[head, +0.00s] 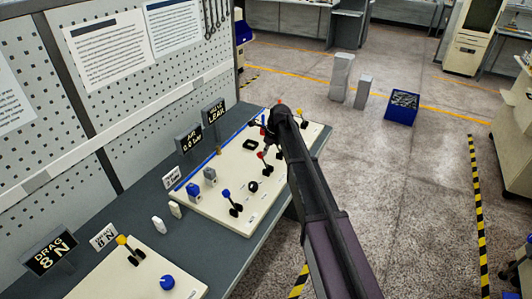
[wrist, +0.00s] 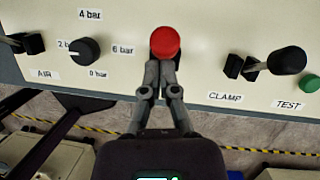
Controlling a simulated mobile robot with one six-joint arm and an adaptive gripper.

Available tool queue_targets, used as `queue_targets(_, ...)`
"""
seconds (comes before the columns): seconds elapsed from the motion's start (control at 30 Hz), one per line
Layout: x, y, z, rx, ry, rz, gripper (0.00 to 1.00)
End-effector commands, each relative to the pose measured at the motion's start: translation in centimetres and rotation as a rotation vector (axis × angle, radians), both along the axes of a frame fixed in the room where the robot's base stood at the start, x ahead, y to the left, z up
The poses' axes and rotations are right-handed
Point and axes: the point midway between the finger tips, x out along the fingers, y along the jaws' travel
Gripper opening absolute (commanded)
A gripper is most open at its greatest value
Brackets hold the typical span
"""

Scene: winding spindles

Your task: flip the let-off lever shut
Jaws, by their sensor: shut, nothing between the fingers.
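I cannot read a let-off label in either view. In the head view, a yellow-knobbed lever (head: 122,240) stands on the near cream panel, and a blue-knobbed lever (head: 226,194) on the longer panel. A red-tipped lever (head: 261,155) stands further along. My gripper (head: 268,127) is over the far part of the long panel, partly hidden by my arm. In the wrist view my gripper (wrist: 160,66) is shut and empty, its tips at the lower edge of a round red knob (wrist: 165,42). Contact cannot be told. A black-knobbed lever (wrist: 287,60) lies beside the CLAMP label.
The wrist view shows a black pressure dial (wrist: 84,51), an AIR lever (wrist: 25,43) and a green TEST button (wrist: 311,87). A pegboard (head: 110,110) rises behind the bench. Small signs (head: 188,140) stand behind the panel. The floor to the right is mostly clear, with a blue bin (head: 402,107).

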Motion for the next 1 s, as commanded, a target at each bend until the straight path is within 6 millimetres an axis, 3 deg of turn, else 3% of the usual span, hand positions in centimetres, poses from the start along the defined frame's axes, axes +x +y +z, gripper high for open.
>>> queue_targets(1.0, 0.53, -0.76, 0.11, 0.0, 0.0, -0.014, 0.0)
